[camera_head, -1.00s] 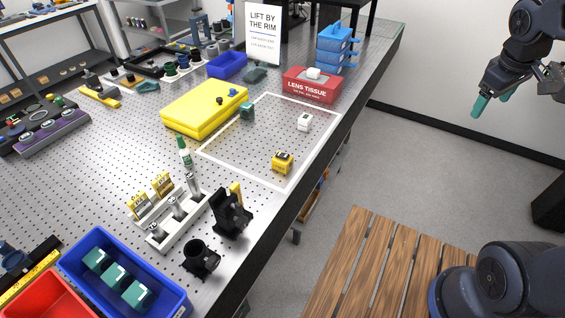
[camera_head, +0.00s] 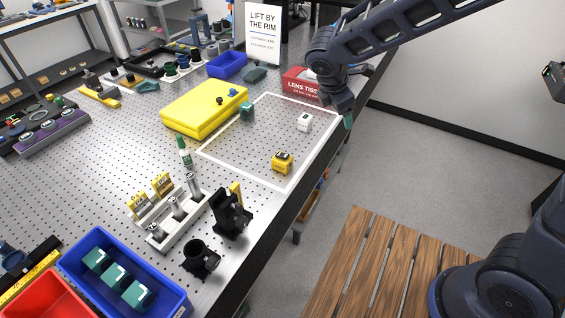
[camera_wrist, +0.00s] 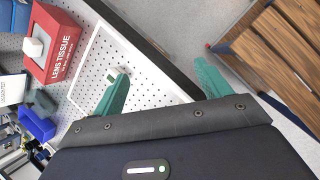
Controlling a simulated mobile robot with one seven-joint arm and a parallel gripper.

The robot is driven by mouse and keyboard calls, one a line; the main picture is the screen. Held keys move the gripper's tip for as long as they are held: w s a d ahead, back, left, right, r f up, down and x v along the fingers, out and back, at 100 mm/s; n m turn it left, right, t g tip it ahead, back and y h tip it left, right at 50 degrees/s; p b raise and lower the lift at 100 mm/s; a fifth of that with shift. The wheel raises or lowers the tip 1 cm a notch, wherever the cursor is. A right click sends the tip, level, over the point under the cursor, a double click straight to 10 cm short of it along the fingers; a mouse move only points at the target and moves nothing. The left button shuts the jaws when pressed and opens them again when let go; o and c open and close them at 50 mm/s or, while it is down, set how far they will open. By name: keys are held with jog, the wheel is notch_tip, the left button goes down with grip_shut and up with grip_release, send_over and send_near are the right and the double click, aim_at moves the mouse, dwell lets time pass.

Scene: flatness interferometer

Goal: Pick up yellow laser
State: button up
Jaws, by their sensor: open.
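The yellow laser (camera_head: 282,162) is a small yellow block with a dark marked front. It stands on the perforated table (camera_head: 110,165), inside a white outlined square near the right edge. I cannot make it out in the wrist view. My gripper (camera_head: 345,118) is beyond and to the right of it, above the table's right edge, apart from it. In the wrist view my gripper (camera_wrist: 163,70) has its two teal fingers spread, with nothing held between them.
A yellow case (camera_head: 203,108) lies to the left. A red lens tissue box (camera_head: 298,83), partly hidden by my arm, stands behind; it also shows in the wrist view (camera_wrist: 58,45).

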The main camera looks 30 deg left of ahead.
aim_at(281, 157)
jog(key=s+a+f+n+t+y, duration=0.1)
jog(key=s+a+f+n, duration=0.3)
jog(key=s+a, duration=0.3)
jog(key=s+a+f+n, duration=0.4)
jog(key=s+a, duration=0.1)
jog(key=s, duration=0.4)
jog(key=x, duration=0.5)
jog(key=shift+a+f, duration=0.2)
jog(key=shift+w+r+x, duration=0.1)
jog(key=shift+w+x, duration=0.05)
jog(key=shift+x, duration=0.8)
jog(key=shift+w+r+x, duration=0.1)
jog(key=shift+w+x, duration=0.05)
jog(key=shift+x, duration=0.8)
jog(key=shift+w+r+x, duration=0.1)
jog(key=shift+w+x, duration=0.1)
jog(key=shift+x, duration=0.75)
jog(key=shift+c, duration=0.3)
jog(key=c, duration=1.5)
